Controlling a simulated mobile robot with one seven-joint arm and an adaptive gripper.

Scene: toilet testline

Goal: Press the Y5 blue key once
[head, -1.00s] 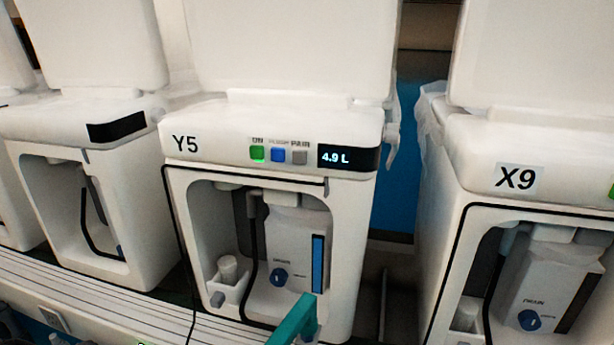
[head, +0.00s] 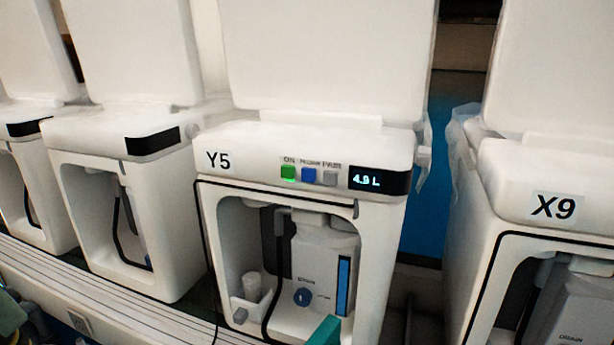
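The Y5 unit (head: 270,150) is a white test unit near the middle of the head view, with its label at the left of its front panel. Nothing covers the keys. My gripper is not seen in this view.
The X9 unit (head: 575,185) stands at the right across a gap, and similar white units (head: 120,135) stand at the left. A teal part (head: 325,331) juts up in front of Y5's lower bay. A raised white lid (head: 325,60) rises behind the panel.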

